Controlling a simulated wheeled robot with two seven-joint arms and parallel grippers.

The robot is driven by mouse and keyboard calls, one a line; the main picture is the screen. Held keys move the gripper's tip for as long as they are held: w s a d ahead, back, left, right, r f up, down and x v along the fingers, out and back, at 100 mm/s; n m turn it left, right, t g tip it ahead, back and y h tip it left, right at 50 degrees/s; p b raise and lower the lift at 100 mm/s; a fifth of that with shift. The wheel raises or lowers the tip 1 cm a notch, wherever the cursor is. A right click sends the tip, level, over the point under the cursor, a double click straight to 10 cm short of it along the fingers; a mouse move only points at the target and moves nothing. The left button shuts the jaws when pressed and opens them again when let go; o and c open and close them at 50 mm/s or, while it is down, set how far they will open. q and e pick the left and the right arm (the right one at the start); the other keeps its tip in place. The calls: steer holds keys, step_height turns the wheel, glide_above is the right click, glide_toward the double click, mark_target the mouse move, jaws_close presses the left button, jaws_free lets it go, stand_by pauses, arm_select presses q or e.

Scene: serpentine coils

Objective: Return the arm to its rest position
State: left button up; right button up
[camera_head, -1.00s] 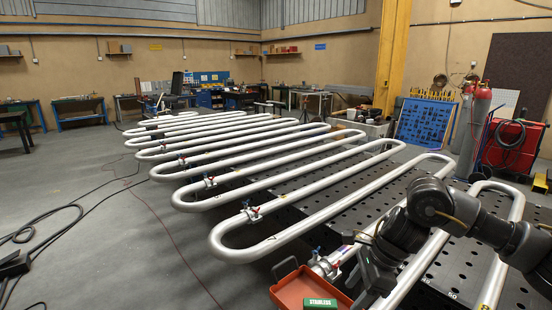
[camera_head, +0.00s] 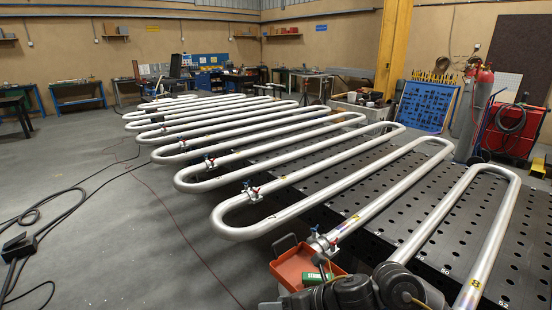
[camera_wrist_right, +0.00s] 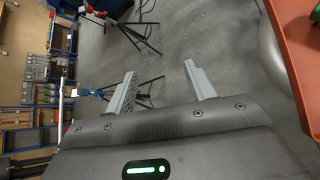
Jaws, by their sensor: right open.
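My right arm is low at the bottom right of the head view, a dark jointed shape in front of the nearest bends of the silver pipe coil (camera_head: 300,207). In the right wrist view my right gripper (camera_wrist_right: 159,70) shows two grey fingers spread apart with nothing between them. Grey floor and blurred workshop furniture lie behind the fingers. The gripper's fingers cannot be made out in the head view. My left gripper is in neither view.
The coil lies on a black perforated table (camera_head: 465,228). An orange tray (camera_head: 287,272) with a green box (camera_head: 318,279) hangs by the table's near left edge; its rim (camera_wrist_right: 300,60) shows at the right of the wrist view. Red-blue clamps (camera_head: 322,241) sit on the pipe. Floor at left is open, with cables.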

steer(key=s+d+f+n+h, duration=0.5)
steer(key=s+d+f+n, duration=0.3)
steer(key=s+d+n, duration=0.6)
steer(key=s+d+f+n+h, duration=0.5)
steer(key=s+d+f+n, duration=0.45)
steer(key=n, duration=0.85)
step_height(320, 180, down, 28)
steer(key=s+g+b, duration=0.2)
steer(key=s+b, duration=0.1)
steer(key=b, duration=0.3)
arm_select(q)
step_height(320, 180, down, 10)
steer(key=b, duration=0.4)
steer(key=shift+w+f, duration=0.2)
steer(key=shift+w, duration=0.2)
arm_select(e)
steer(key=s+d+f, duration=0.1)
steer(key=s+f, duration=0.7)
steer(key=f, duration=0.3)
steer(key=s+d+f+g, duration=0.1)
steer(key=s+d+f, duration=0.1)
steer(key=s+f, duration=0.6)
step_height(320, 180, down, 4)
steer(key=shift+s+r+n, duration=0.15)
steer(key=shift+s+n, duration=0.05)
steer(key=shift+n, duration=0.1)
